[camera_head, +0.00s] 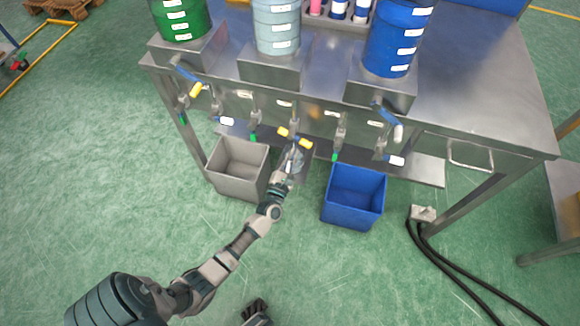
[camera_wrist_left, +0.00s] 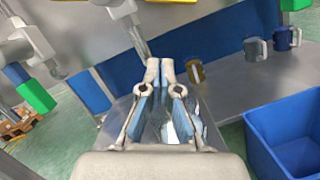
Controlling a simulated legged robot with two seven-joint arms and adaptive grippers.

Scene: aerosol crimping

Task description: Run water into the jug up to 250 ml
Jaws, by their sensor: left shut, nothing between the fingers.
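My left gripper (camera_head: 291,163) is under the front of the steel bench, between the grey and blue bins. Its fingers are shut with nothing between them; the tips show in the left wrist view (camera_wrist_left: 166,68). A clear, glassy thing (camera_wrist_left: 171,130) shows behind the fingers in the wrist view; it may be the jug, but its water level and marks cannot be read. A tap with a yellow lever (camera_head: 295,138) is just above the gripper. A dark part at the head view's bottom edge may be my right gripper (camera_head: 256,313); its jaws cannot be made out.
Green (camera_head: 181,18), pale blue (camera_head: 277,26) and dark blue (camera_head: 397,38) drums stand on the bench (camera_head: 470,80). A grey bin (camera_head: 238,190) and a blue bin (camera_head: 350,214) flank the arm. Mugs (camera_wrist_left: 255,49) stand on the low shelf. Cables lie at right.

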